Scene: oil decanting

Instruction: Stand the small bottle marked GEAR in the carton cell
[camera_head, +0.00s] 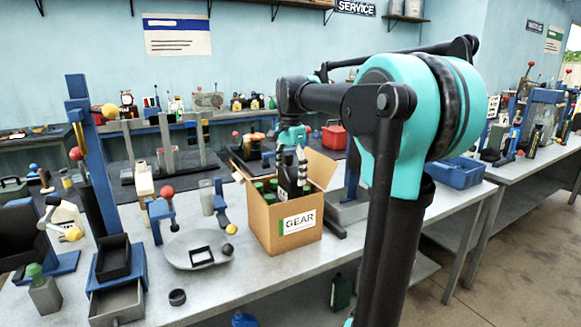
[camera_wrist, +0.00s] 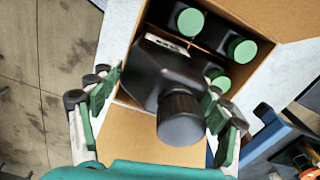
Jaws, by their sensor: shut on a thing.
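The open cardboard carton (camera_head: 270,240), labelled GEAR, stands on the grey bench. It holds several green-capped bottles, clearest in the wrist view (camera_wrist: 242,50). My gripper (camera_head: 291,160) is above the carton's mouth. In the wrist view my gripper (camera_wrist: 160,92) is shut around a black bottle (camera_wrist: 160,72) with a black cap. The bottle's pale label is mostly turned away, so its marking cannot be read. The bottle lies over the carton opening beside the green caps. Its base is hidden, so I cannot tell how deep it is or whether it touches.
Carton flaps (camera_wrist: 150,132) stand open around the mouth. A round grey plate (camera_head: 190,262) and a blue stand with a drawer (camera_head: 115,300) are to the left. A blue crate (camera_head: 458,174) is at the right. Bare bench lies in front of the carton.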

